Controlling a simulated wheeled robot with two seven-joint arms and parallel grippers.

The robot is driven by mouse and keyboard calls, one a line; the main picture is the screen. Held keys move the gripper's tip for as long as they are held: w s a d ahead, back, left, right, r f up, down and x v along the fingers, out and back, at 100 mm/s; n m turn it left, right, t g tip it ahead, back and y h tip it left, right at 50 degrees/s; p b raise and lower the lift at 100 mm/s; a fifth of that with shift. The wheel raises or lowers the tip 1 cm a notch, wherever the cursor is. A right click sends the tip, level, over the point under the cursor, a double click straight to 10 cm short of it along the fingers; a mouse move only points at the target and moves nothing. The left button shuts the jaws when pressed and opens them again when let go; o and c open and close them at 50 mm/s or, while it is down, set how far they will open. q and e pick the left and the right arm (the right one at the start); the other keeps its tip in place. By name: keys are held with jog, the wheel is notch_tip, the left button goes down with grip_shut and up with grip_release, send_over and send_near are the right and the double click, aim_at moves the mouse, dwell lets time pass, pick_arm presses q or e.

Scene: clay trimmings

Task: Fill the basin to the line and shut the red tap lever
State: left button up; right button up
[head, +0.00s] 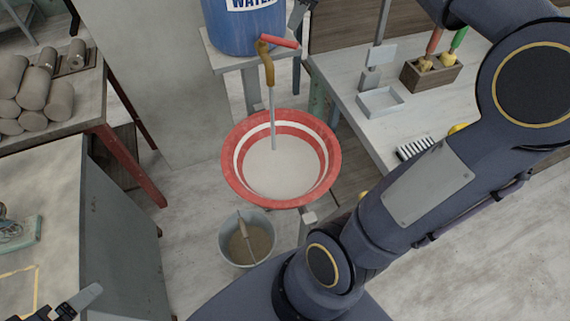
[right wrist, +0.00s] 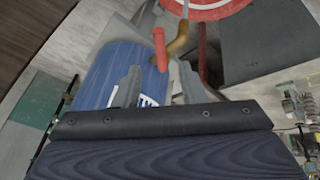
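The red basin (head: 232,172) stands below the tap and has a white band around its inside wall. A pale disc fills its middle, with red wall showing between it and the band. A thin pale stream (head: 272,125) runs from the brass tap (head: 266,65) into it. The red tap lever (head: 285,43) points right in the head view. My right gripper (head: 301,12) is just behind the lever. In the right wrist view its fingers are apart, with the lever (right wrist: 160,45) between and beyond them. My left gripper (head: 80,300) is at the bottom left, mostly cut off.
The blue water barrel (head: 230,38) stands on a pale stand behind the tap. A bucket (head: 228,250) sits on the floor below the basin. The right-hand table holds a white tray (head: 380,103), a brush (head: 414,148) and a wooden tool box (head: 432,78). My right arm crosses that side.

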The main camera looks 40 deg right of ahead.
aim_at(285, 46)
dwell(0.4)
jog(key=c, duration=0.5)
jog(key=shift+a+n, duration=0.2)
jog(key=shift+n, duration=0.1)
jog(key=shift+c, duration=1.3)
jog(key=a+n, duration=0.2)
jog(key=n, duration=0.1)
jog(key=a+r+n+g+h, duration=0.1)
jog(key=a+n, duration=0.1)
jog(key=n, duration=0.1)
jog(key=a+n+g+h, duration=0.1)
jog(key=n, duration=0.2)
jog(key=shift+a+r+p, duration=0.2)
jog(key=shift+a+p, duration=0.2)
grip_shut()
jog(key=a+r+n+h, duration=0.3)
jog(key=n, duration=0.4)
jog(key=shift+n, duration=0.4)
jog(key=x, duration=0.4)
jog(key=d+x, duration=0.1)
jog(key=x, duration=0.8)
jog(key=shift+s+d+r+b, duration=0.15)
jog(key=shift+d+r+b, duration=0.1)
jog(key=shift+d+b, duration=0.1)
